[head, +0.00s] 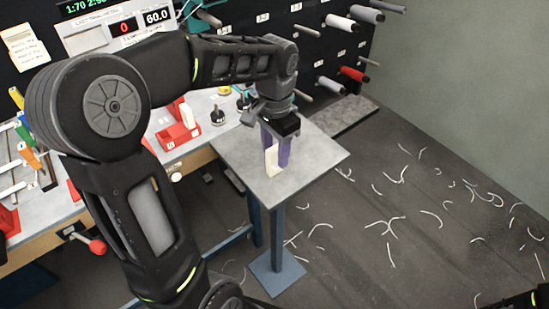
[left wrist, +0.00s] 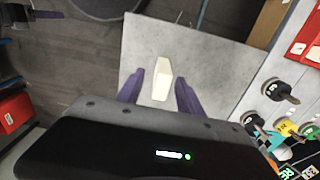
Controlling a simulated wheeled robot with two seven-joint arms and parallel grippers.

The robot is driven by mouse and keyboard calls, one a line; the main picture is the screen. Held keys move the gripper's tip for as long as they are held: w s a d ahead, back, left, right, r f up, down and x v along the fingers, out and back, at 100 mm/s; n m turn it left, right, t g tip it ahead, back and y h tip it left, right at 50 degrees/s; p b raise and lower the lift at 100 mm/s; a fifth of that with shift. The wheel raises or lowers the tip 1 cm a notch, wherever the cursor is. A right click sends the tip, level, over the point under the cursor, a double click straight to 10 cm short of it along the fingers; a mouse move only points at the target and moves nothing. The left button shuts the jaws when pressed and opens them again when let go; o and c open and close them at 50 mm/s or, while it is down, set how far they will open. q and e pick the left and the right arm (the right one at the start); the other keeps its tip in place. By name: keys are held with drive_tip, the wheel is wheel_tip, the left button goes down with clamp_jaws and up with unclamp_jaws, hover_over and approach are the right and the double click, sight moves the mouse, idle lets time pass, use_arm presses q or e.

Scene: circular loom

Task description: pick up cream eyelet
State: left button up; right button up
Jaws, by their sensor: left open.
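The cream eyelet (head: 271,159) is a small pale upright block standing on the small grey table. It also shows in the left wrist view (left wrist: 161,80), between the purple fingers. My left gripper (head: 277,153) points down at it from above, with one finger partly behind the block in the head view. In the left wrist view the left gripper (left wrist: 159,78) is open, a finger on each side of the block with gaps visible. A dark part with a bit of purple at the top left of the left wrist view may be my right gripper; its jaws are unclear.
The grey table top (head: 318,152) is otherwise bare, on a blue post. Thread rolls (head: 340,22) stick out of the back panel. Pale scraps litter the floor.

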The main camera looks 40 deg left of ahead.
sight(274, 161)
use_arm(q)
drive_tip(key=shift+a+f+p, duration=0.1)
drive_tip(key=shift+f+p, duration=0.25)
drive_tip(key=shift+f, duration=1.65)
clamp_jaws()
